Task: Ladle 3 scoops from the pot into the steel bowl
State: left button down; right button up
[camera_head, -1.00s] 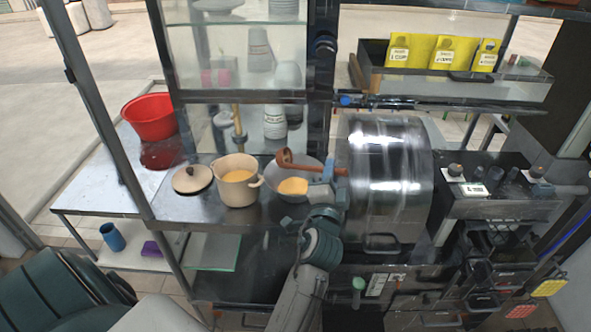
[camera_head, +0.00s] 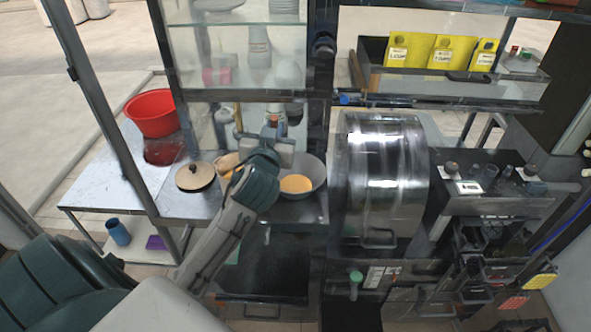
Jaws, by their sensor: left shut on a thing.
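The steel bowl (camera_head: 317,171) stands on the metal counter with yellow-orange liquid (camera_head: 296,184) in it. The beige pot (camera_head: 226,160) is to its left, and most of it is hidden behind my left arm. My left gripper (camera_head: 271,130) is raised above and behind the gap between pot and bowl. It is shut on the ladle, of which only a small brown-orange bit (camera_head: 274,118) shows at the fingers. The ladle's cup is hidden, so I cannot tell whether it holds liquid. My right gripper is not in view.
The pot's lid (camera_head: 195,176) lies on the counter left of the pot. A large shiny metal drum (camera_head: 385,175) stands right of the bowl. A glass cabinet (camera_head: 240,60) rises behind the counter. A red basin (camera_head: 151,112) is at the far left.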

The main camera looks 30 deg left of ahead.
pick_arm(q)
jog(key=shift+s+a+n, duration=0.15)
jog(key=shift+a+n, duration=0.25)
jog(key=shift+a, duration=0.15)
jog(key=shift+s+a+n, duration=0.15)
jog(key=shift+a+n, duration=0.25)
jog(key=shift+a, duration=0.15)
notch_tip(320, 180, up, 3)
jog(key=p, duration=0.3)
